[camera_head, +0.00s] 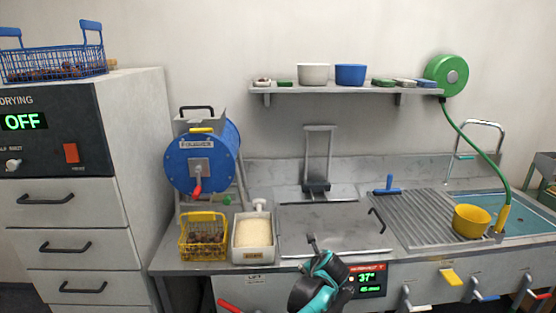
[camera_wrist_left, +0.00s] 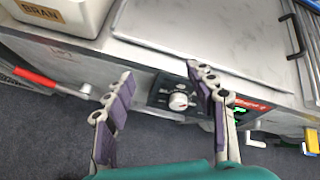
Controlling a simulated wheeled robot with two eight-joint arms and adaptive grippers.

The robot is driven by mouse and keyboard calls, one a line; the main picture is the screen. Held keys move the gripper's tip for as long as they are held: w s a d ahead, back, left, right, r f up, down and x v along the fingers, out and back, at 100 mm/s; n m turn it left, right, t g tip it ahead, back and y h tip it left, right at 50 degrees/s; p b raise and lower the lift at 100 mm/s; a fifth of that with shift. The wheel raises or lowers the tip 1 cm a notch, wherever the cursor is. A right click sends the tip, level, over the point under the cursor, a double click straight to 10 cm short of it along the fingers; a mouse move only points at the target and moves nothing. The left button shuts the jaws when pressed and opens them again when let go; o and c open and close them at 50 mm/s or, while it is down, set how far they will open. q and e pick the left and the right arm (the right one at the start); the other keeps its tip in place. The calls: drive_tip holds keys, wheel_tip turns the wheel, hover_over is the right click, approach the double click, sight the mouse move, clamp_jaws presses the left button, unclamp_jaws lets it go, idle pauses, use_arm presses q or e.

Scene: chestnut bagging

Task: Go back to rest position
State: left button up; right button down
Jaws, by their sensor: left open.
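My left gripper (camera_wrist_left: 164,82) is open and empty in the left wrist view, its two purple-padded fingers spread apart in front of the counter's front panel. A black control panel with a round knob (camera_wrist_left: 179,101) shows between and behind the fingers, with no visible contact. In the head view, a teal and black arm (camera_head: 322,284), which looks like my left one, reaches up at the bottom centre in front of the counter. Its fingers are hard to make out there. My right gripper is in neither view.
The counter holds a yellow basket of chestnuts (camera_head: 203,238), a white bran bin (camera_head: 253,251), a closed metal lid (camera_head: 335,228), and a yellow bowl (camera_head: 471,222) near the sink. A red handle (camera_wrist_left: 36,78) and other coloured levers stick out from the counter front. A temperature display (camera_head: 369,281) sits beside the arm.

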use_arm(q)
drive_tip(key=s+a+r+n+g, duration=0.1)
drive_tip(key=s+a+r+n, duration=0.2)
drive_tip(key=s+a+n, duration=0.6)
drive_tip(key=s+a+r+n+g, duration=0.1)
drive_tip(key=s+a+r+n, duration=0.35)
drive_tip(key=a, duration=0.75)
drive_tip(key=s+a+f+n, duration=0.2)
drive_tip(key=s+a+n, duration=0.1)
drive_tip(key=s+n, duration=0.2)
drive_tip(key=s+a+f+n, duration=0.2)
drive_tip(key=s+n, duration=0.3)
drive_tip(key=s, duration=0.4)
drive_tip(key=s+a+f+n+g, duration=0.1)
drive_tip(key=s+a+f+n, duration=0.1)
drive_tip(key=s+a+n, duration=0.3)
drive_tip(key=s+n, duration=0.1)
drive_tip(key=s, duration=0.1)
drive_tip(key=shift+s+f+h, duration=0.25)
drive_tip(key=shift+s+h, duration=0.05)
